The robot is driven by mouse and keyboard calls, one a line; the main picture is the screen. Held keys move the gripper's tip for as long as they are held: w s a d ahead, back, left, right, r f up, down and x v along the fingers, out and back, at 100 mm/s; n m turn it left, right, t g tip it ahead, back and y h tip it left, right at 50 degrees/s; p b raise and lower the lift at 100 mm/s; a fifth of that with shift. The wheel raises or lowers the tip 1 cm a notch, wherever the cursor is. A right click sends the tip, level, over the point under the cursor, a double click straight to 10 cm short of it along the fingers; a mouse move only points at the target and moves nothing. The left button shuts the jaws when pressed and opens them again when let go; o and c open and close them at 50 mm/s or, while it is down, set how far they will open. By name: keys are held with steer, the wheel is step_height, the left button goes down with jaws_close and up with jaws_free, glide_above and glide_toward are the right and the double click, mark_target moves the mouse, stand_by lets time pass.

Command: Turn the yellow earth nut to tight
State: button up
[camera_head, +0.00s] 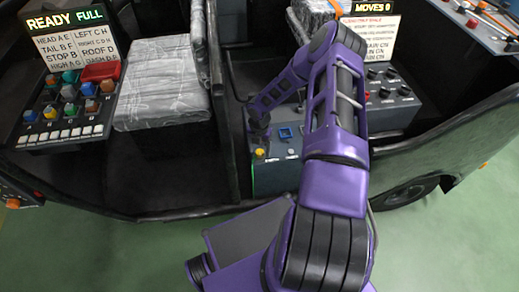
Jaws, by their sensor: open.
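The yellow earth nut (259,153) is a small yellow knob on the top of a dark box, above a label that seems to read "EARTH". My purple arm reaches over from the front and bends down to the left. My dark gripper (259,136) points down just behind and above the nut, very near it. I cannot tell whether they touch. The gripper is open, but its fingers are small and dark here. The nut's tightness cannot be seen.
The dark box (267,180) also carries a blue switch (285,133). A panel of knobs (398,95) stands to the right, partly behind my arm. A grey seat (160,85) and a button panel (70,110) are left. Green floor (120,255) is clear in front.

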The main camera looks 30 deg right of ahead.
jaws_close()
steer(key=shift+m, duration=0.3)
steer(key=m+b, duration=0.2)
steer(key=m, duration=0.1)
steer(key=shift+m, duration=0.3)
steer(key=m+b, duration=0.2)
steer(key=m, duration=0.3)
steer(key=shift+b, duration=0.3)
steer(key=m+b, duration=0.1)
steer(key=m, duration=0.4)
steer(key=shift+b, duration=0.35)
steer(key=m+b, duration=0.1)
steer(key=m, duration=0.3)
steer(key=shift+m, duration=0.3)
